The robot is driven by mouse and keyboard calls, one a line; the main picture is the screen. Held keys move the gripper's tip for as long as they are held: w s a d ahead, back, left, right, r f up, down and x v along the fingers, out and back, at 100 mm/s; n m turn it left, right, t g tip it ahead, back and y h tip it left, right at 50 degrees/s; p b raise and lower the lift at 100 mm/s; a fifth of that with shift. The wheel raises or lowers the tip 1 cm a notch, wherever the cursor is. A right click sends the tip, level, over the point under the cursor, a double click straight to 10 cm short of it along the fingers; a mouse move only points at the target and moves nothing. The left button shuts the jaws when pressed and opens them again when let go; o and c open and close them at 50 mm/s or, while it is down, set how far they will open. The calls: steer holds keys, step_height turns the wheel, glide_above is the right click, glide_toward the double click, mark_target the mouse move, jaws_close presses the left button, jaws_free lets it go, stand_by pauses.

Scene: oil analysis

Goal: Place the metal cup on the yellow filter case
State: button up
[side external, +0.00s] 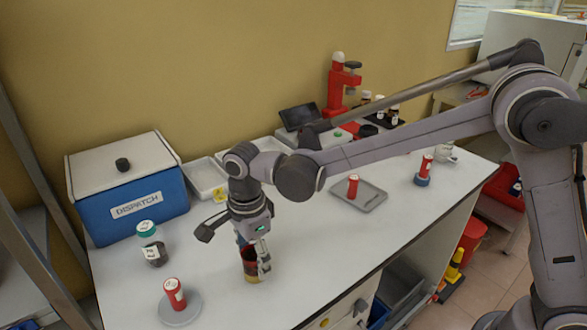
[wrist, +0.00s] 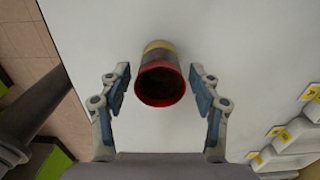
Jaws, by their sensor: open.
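An open cup-like vessel (wrist: 161,82) with a red rim and dark inside stands in the middle of the wrist view. A yellow part (wrist: 158,46) shows at its far end, and I cannot tell whether this is the filter case beneath it or its own base. In the side view its yellow bottom (side external: 252,279) rests on the white table. My gripper (side external: 255,262) points down over it. In the wrist view the fingers are open, one on each side of the vessel, with gaps visible. I cannot make out a metal finish.
A red canister on a grey round base (side external: 182,309) stands front left. A green-capped jar (side external: 147,229) and a dark jar (side external: 156,254) stand near the blue dispatch box (side external: 150,205). A grey tray (side external: 366,199) holds another red canister (side external: 353,186).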

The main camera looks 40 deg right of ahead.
step_height(320, 180, up, 12)
steer(key=s+d+r+n+t, duration=0.1)
steer(key=s+d+n, duration=0.15)
steer(key=d, duration=0.25)
steer(key=s+d+n+t+y, duration=0.1)
steer(key=d+n, duration=0.2)
steer(key=d, duration=0.2)
steer(key=s+d+r+n+t, duration=0.1)
steer(key=s+d+n, duration=0.15)
steer(key=d, duration=0.25)
steer(key=s+d+f+n+t+h, duration=0.1)
steer(key=s+d+f+n+t, duration=0.3)
steer(key=d+n, duration=0.6)
steer(key=shift+s+f, duration=1.05)
steer(key=shift+s, duration=0.8)
